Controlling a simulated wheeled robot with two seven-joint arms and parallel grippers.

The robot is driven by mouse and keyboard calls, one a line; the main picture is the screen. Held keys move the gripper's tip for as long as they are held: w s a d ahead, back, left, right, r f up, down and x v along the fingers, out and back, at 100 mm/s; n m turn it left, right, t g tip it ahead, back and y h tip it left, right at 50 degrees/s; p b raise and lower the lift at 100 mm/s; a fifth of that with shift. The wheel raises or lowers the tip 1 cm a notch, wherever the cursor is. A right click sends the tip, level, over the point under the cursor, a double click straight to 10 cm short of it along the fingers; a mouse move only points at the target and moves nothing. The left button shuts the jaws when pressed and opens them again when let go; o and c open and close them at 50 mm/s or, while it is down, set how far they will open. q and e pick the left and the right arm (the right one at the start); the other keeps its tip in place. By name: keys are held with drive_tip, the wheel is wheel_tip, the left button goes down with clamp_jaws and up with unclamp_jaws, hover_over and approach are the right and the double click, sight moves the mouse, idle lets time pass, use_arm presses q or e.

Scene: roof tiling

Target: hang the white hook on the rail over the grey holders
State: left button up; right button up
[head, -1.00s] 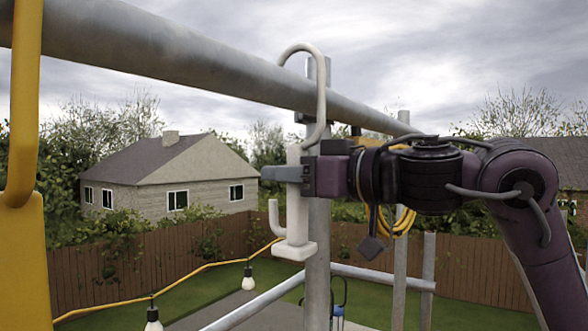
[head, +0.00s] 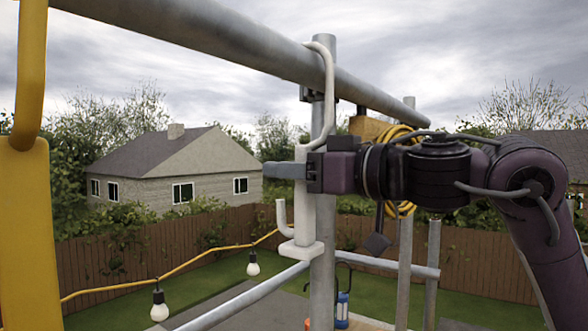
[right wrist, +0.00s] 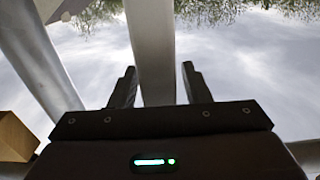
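The white hook (head: 304,212) is in the middle of the head view. Its curved top lies over the grey rail (head: 240,45), and its body hangs upright in front of a vertical post. A dark grey clamp (head: 307,95) sits under the rail by the post; I cannot tell whether it is one of the grey holders. My right gripper (head: 284,171) is around the hook's body from the right. In the right wrist view my right gripper (right wrist: 159,78) has its fingers apart, with sky visible beside the pale shaft (right wrist: 152,45) between them. My left gripper is not in view.
A yellow hook-like piece (head: 25,220) hangs from the rail at the near left. The vertical post (head: 322,270) stands close behind the white hook. A yellow cable (head: 190,273) with bulbs hangs below. Open air lies left of the hook.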

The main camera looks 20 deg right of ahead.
drive_tip(key=shift+o, duration=0.5)
drive_tip(key=shift+d, duration=0.1)
drive_tip(key=shift+s+d+f, duration=0.1)
drive_tip(key=shift+s+d, duration=0.05)
drive_tip(key=shift+s, duration=0.15)
drive_tip(key=b+v, duration=0.2)
drive_tip(key=v, duration=0.5)
drive_tip(key=shift+b, duration=0.4)
